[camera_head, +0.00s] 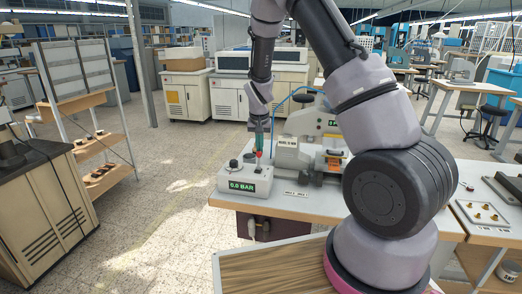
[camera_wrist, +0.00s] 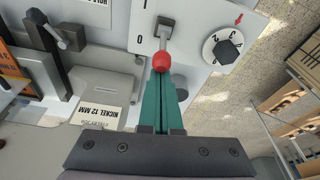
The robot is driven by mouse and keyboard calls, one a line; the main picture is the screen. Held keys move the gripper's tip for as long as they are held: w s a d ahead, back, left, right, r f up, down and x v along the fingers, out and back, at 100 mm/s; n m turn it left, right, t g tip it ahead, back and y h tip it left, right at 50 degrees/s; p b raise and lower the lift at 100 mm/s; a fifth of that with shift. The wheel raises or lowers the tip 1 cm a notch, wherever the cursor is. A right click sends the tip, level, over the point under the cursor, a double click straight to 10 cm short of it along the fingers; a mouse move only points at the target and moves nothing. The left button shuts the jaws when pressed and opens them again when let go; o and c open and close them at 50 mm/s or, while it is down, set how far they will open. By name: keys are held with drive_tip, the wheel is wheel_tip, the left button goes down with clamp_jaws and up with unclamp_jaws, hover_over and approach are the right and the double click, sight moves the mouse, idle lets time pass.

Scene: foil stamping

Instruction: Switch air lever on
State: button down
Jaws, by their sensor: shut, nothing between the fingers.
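The air lever has a red knob (camera_wrist: 164,62) on a metal stem, set on a white panel (camera_wrist: 190,28) marked 1 and 0. In the wrist view the knob lies on the 0 side, at the tips of my gripper (camera_wrist: 160,76). My gripper's teal fingers are shut with nothing between them; I cannot tell whether they touch the knob. In the head view my gripper (camera_head: 259,147) points down over the control box (camera_head: 235,183), just above the red knob (camera_head: 259,154). The box's display (camera_head: 243,187) reads 0.0 BAR.
A black rotary dial (camera_wrist: 228,50) sits beside the lever. The stamping machine (camera_head: 298,143) stands right of the box on the white table (camera_head: 290,208). A plate marked NICKEL 12 MM (camera_wrist: 100,114) lies near my fingers. A shelf rack (camera_head: 95,130) stands at the left, with open floor between.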

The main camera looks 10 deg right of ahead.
drive_tip(key=shift+s+a+r+t, duration=0.15)
drive_tip(key=shift+s+a+t, duration=0.15)
drive_tip(key=shift+s, duration=0.2)
drive_tip(key=shift+s+a+r, duration=0.1)
drive_tip(key=shift+s+a, duration=0.2)
drive_tip(key=shift+s, duration=0.3)
drive_tip(key=shift+s+a, duration=0.3)
drive_tip(key=shift+s, duration=0.3)
drive_tip(key=shift+s+a, duration=0.2)
drive_tip(key=shift+s, duration=0.2)
drive_tip(key=shift+s+a+f, duration=0.35)
drive_tip(key=shift+s+f, duration=0.1)
drive_tip(key=shift+s, duration=0.3)
drive_tip(key=w+r, duration=0.1)
drive_tip(key=w+d+r, duration=0.1)
drive_tip(key=w, duration=0.2)
drive_tip(key=shift+w+d+r, duration=0.1)
drive_tip(key=shift+d+r, duration=0.05)
drive_tip(key=shift+r, duration=0.25)
drive_tip(key=s+a+r, duration=0.3)
drive_tip(key=s+r, duration=0.3)
drive_tip(key=s, duration=0.1)
drive_tip(key=shift+h, duration=0.3)
drive_tip(key=shift+d+r, duration=0.1)
